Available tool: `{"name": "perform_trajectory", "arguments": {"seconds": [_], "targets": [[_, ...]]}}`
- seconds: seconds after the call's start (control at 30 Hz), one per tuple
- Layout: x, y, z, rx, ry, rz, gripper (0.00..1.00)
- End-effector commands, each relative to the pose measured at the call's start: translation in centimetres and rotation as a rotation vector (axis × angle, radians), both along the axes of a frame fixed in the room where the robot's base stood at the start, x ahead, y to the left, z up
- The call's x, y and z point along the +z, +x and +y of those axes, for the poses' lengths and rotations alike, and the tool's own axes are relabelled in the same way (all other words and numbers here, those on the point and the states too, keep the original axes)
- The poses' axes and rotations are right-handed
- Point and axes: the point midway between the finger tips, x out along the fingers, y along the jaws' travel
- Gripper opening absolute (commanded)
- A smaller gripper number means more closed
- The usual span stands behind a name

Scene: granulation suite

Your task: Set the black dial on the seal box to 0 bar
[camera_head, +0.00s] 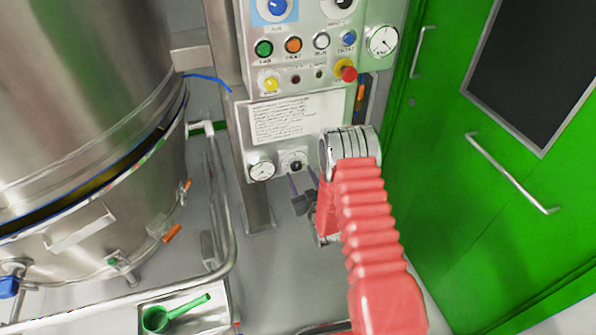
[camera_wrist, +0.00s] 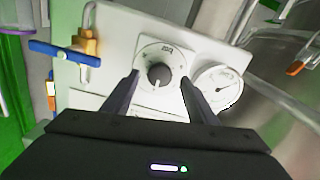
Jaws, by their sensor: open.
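The black dial (camera_head: 295,165) sits on a round white scale at the lower part of the seal box, to the right of a gauge. In the wrist view the black dial (camera_wrist: 159,74) is in the middle, seen roughly upside down, with a pale mark towards the picture's bottom. The scale figures are too small to read. My gripper (camera_head: 302,178) is just in front of and below the dial. In the wrist view my gripper (camera_wrist: 160,80) is open, with one finger on each side of the dial. I see no contact; the exact distance cannot be told.
A white round gauge (camera_head: 262,170) is beside the dial; in the wrist view the gauge (camera_wrist: 218,87) is right of the right finger. A blue-handled valve (camera_wrist: 62,53) is at the left. A steel vessel (camera_head: 80,90) and a green door (camera_head: 480,190) flank the panel.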

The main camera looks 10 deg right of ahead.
Motion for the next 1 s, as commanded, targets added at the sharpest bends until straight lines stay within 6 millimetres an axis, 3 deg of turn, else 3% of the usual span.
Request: {"name": "perform_trajectory", "arguments": {"seconds": [0.23, 0.6, 1.0], "targets": [[0.0, 2.7, 0.4, 0.0, 0.0, 0.0, 0.53], [-0.1, 3.1, 0.5, 0.0, 0.0, 0.001, 0.52], [0.0, 3.1, 0.4, 0.0, 0.0, 0.001, 0.24]]}}
